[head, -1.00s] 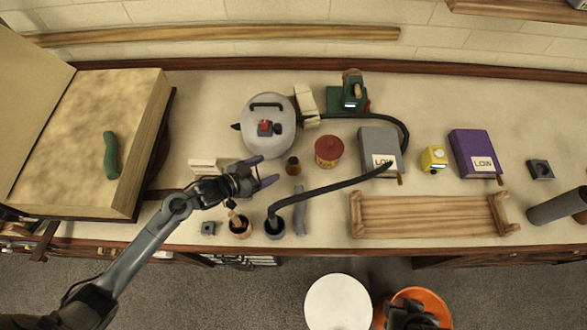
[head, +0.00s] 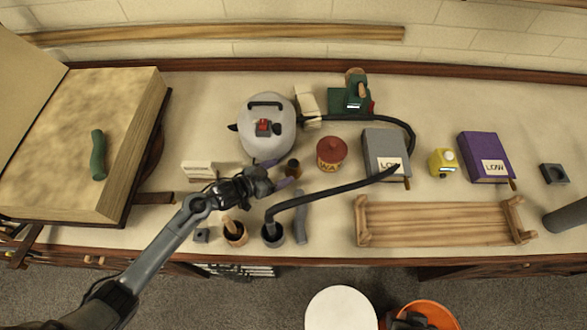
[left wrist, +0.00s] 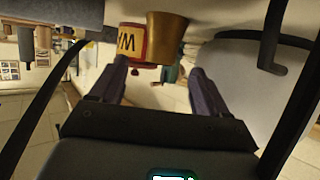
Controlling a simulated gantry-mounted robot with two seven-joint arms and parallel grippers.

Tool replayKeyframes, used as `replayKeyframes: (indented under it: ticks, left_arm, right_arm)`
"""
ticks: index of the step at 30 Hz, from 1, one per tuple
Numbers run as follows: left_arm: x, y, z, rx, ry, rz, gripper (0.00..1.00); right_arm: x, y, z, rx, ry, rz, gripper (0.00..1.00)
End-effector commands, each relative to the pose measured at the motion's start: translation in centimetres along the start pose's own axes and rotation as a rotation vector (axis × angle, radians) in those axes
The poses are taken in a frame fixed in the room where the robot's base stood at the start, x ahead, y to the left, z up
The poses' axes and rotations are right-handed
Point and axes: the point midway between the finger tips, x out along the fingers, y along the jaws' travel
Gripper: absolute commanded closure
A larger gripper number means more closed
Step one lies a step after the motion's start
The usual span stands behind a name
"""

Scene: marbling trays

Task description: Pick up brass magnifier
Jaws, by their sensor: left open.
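The brass magnifier (head: 293,168) is a small brown-gold cylinder standing on the bench between the grey-white vacuum body and the red tin. My left gripper (head: 283,173) is open, with its purple fingers at the near-left side of the magnifier. In the left wrist view the flared brass magnifier (left wrist: 168,38) shows beyond and between the open fingers of the gripper (left wrist: 160,72). I cannot tell whether the fingers touch it.
The vacuum body (head: 268,125) stands behind, and the red wax tin (head: 331,152) stands right of the magnifier. A black hose (head: 335,190) arcs past on the right into a dark cup (head: 272,234). A cup with a wooden tool (head: 235,236) stands in front.

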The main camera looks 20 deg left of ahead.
Motion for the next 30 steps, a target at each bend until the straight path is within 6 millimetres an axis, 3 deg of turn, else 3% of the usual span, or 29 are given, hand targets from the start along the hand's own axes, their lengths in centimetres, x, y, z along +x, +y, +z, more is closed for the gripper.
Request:
replayKeyframes:
  ticks: [15,24,30]
  left_arm:
    - [5.0,-0.2,-0.5,0.0,0.0,0.0,0.24]
    - [5.3,-0.2,-0.6,0.002,0.0,0.0,0.24]
    - [5.3,-0.2,-0.6,0.001,0.0,0.0,0.53]
  right_arm:
    - [0.9,-0.2,0.2,0.009,0.003,-0.007,0.57]
    - [0.9,-0.2,0.2,0.008,0.003,-0.007,0.57]
    - [0.9,-0.2,0.2,0.006,0.002,-0.005,0.57]
